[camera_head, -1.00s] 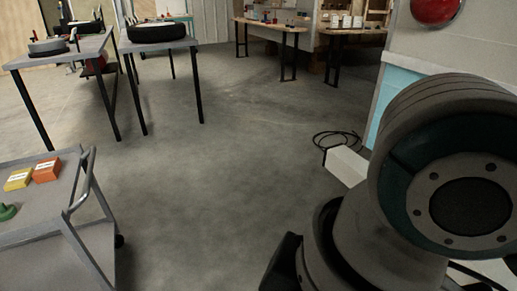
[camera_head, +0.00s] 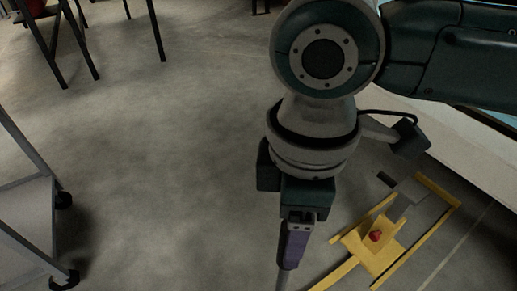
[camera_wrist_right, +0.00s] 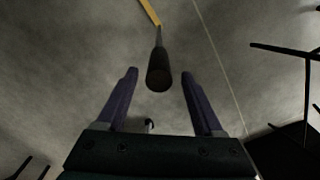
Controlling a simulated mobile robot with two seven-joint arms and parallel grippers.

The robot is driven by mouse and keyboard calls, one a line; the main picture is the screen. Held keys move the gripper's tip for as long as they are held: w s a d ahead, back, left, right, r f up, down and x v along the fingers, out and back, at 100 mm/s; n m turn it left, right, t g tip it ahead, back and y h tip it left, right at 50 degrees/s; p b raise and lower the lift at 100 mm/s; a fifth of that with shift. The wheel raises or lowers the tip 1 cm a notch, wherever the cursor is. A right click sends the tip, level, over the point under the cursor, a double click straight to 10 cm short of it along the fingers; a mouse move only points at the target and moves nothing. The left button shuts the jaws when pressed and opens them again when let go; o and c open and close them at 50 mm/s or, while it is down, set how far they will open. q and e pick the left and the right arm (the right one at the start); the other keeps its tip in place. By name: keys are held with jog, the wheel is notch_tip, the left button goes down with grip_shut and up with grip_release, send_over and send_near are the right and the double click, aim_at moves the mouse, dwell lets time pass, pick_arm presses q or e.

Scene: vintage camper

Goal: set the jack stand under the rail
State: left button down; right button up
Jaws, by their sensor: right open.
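A yellow frame that looks like a floor jack (camera_head: 372,252), with a red knob on it, lies on the floor at the lower right of the head view. A dark rod with a round end (camera_wrist_right: 159,76) shows between my right fingertips in the wrist view; a yellow piece (camera_wrist_right: 149,12) is at its far end. My right gripper (camera_head: 292,262), with purple fingers, points down left of the yellow frame. It is open in the wrist view (camera_wrist_right: 159,73), its fingers apart from the rod. I cannot make out a separate jack stand or the rail. My left gripper is out of view.
A pale body edge (camera_head: 455,130), likely the camper's, runs along the right behind my arm. A grey wheeled cart (camera_head: 28,205) stands at the left. Table legs (camera_head: 158,30) show at the top left. The concrete floor (camera_head: 160,150) between is clear.

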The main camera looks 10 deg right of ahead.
notch_tip(320, 180, down, 5)
jog(key=shift+f+b, duration=0.2)
jog(key=shift+b, duration=1)
grip_shut()
jog(key=shift+w+r, duration=0.1)
dwell(0.4)
